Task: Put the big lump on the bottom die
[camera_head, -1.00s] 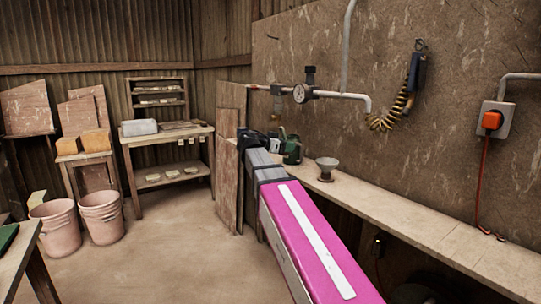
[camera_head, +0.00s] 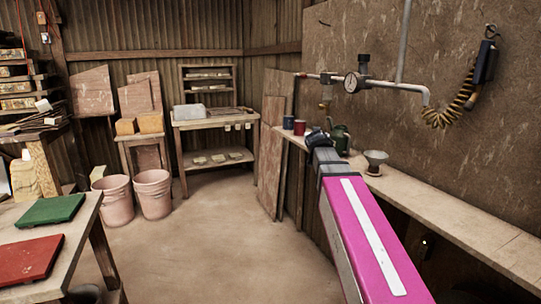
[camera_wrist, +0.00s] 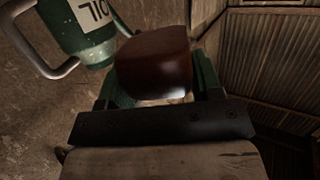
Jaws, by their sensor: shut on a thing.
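My gripper (camera_wrist: 157,88) is shut on a smooth, dark reddish-brown lump (camera_wrist: 154,60), which sits between its two fingers in the wrist view. I cannot tell from the picture how big it is beside other lumps. In the head view my arm reaches away over the wall shelf, and the lump is not visible there. I see no press or bottom die in either view.
A green oil can (camera_wrist: 88,30) stands close beside the gripper. At left, a table (camera_head: 85,215) bears a green slab (camera_head: 50,209) and a red slab (camera_head: 28,260). Two pink buckets stand beyond; the middle floor is open.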

